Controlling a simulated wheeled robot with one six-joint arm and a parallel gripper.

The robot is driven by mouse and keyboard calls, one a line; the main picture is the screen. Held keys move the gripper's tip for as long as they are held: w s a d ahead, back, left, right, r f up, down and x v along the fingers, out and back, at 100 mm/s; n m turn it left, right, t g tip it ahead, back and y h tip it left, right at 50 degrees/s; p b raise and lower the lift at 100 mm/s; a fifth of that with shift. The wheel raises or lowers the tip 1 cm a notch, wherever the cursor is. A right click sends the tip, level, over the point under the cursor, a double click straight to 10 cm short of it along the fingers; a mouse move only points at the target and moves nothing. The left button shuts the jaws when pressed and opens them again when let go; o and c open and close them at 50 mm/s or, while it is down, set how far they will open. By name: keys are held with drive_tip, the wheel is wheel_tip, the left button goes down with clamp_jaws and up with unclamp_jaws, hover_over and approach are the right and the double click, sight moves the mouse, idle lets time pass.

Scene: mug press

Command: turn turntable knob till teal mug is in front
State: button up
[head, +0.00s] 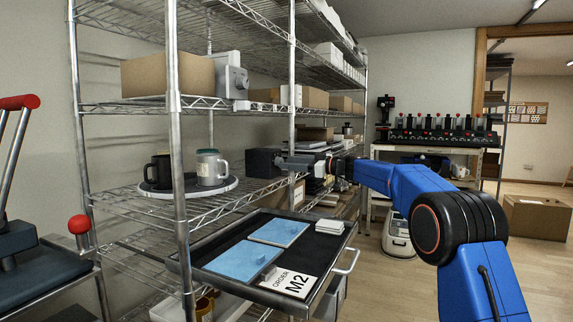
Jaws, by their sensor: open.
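A round turntable (225,188) with a pale rim sits on the wire shelf at left. A black mug (158,172) stands on its left side and a pale grey mug (211,170) with a bluish-grey rim on its right. I cannot make out the turntable knob. My gripper (286,162) reaches in from the right at about mug height, right of the turntable and apart from it. It is open and nothing shows held in it.
Metal shelf posts (292,95) stand close to my gripper. Below is a dark tray (225,262) with blue sheets and an order card (290,281). A press with a red-knobbed lever (79,224) is at far left. Boxes (168,75) fill the upper shelf. Floor at right is partly clear.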

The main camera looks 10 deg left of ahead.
drive_tip(key=shift+x, duration=1.1)
drive_tip(key=c, duration=1)
drive_tip(key=shift+c, duration=0.2)
